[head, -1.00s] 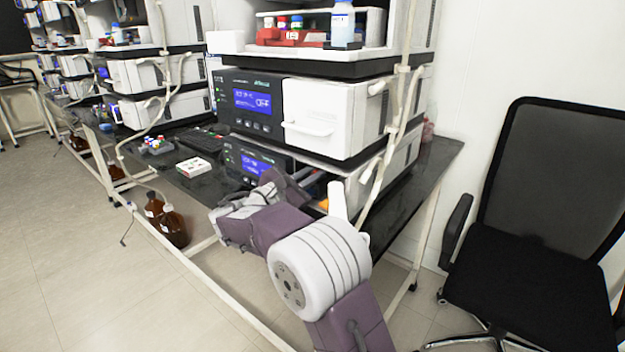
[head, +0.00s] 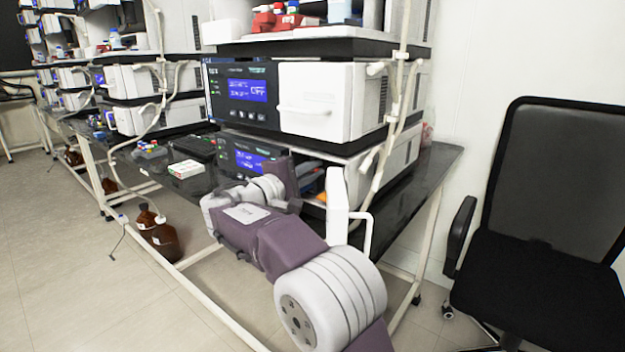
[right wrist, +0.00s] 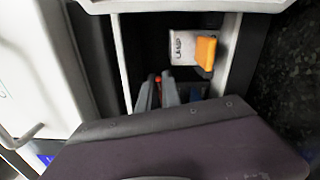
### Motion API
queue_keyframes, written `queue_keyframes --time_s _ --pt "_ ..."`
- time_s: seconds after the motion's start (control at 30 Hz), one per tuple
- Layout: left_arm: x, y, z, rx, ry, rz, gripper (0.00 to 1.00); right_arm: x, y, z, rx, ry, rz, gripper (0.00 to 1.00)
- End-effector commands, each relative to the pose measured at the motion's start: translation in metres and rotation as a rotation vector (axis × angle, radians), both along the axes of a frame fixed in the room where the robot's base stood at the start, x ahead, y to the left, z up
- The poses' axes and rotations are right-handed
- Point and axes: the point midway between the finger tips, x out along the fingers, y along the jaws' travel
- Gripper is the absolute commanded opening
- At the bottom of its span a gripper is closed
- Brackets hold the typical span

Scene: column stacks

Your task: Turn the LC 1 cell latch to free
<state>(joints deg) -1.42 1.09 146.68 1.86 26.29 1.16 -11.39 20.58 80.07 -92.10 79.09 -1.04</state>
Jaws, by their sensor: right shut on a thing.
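The cell latch is an orange tab (right wrist: 206,53) on a pale labelled plate (right wrist: 185,47) inside the open lower compartment, right of my fingers in the right wrist view. In the head view a bit of orange (head: 322,199) shows beside the open white door (head: 338,205). My right gripper (right wrist: 160,90) reaches into the compartment, its two grey fingers close together on a narrow thing with a red part, too small to name. The fingers look apart from the orange tab. In the head view my right gripper (head: 311,172) is partly hidden. My left gripper is not in view.
The upper unit (head: 325,100) with its shut white door is just above my arm. Tubing (head: 388,130) and a white post run down the right side. A black chair (head: 550,200) stands at the right. A small white box (head: 186,169) lies on the dark bench, left of the gripper.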

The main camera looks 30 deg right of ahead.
Motion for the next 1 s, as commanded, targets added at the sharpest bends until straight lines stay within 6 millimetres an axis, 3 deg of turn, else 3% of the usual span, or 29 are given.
queue_keyframes --time_s 0.33,1.0 --pt "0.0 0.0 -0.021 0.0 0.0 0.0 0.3 0.0 0.0 -0.006 0.068 -0.157 0.0 0.0" --pt "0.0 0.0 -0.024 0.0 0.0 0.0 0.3 0.0 0.0 -0.004 0.089 -0.206 0.0 0.0"
